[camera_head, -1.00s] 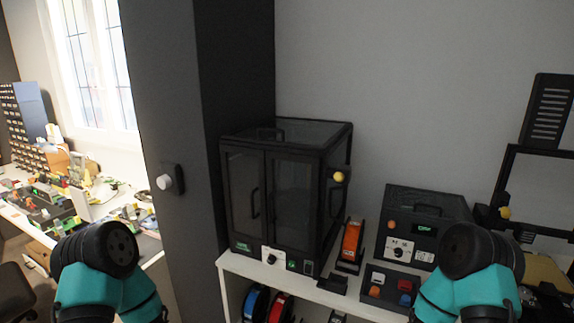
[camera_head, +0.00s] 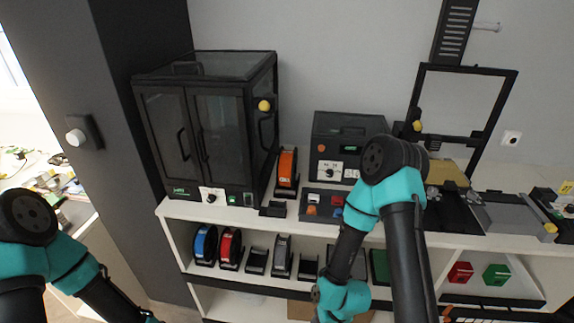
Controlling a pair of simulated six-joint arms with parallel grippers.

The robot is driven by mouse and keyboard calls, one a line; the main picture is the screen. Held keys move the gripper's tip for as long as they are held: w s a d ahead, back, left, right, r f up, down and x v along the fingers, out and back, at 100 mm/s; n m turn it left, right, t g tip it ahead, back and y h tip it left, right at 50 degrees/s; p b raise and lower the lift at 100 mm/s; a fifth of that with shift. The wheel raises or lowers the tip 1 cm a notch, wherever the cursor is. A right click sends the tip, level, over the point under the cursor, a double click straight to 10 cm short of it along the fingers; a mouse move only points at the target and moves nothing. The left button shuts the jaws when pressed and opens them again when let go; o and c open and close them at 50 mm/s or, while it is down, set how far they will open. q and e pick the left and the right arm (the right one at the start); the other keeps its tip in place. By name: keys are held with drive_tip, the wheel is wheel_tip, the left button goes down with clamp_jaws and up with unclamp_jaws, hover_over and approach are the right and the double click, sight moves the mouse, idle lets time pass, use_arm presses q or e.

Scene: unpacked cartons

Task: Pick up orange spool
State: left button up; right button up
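The orange spool (camera_head: 287,167) stands upright in a black holder on the white shelf top, between the dark glass-doored cabinet and the dark control box. My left arm shows at the lower left and my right arm at the centre right, in front of the shelf. Only arm links and joints show; neither gripper can be made out. The spool is not covered by either arm.
The glass-doored cabinet (camera_head: 208,133) stands left of the spool and the control box (camera_head: 340,147) right of it. A blue spool (camera_head: 205,244) and a red spool (camera_head: 230,247) stand on the lower shelf. A framed machine (camera_head: 466,120) stands further right.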

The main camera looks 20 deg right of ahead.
idle(0.4)
drive_tip(key=o, duration=0.7)
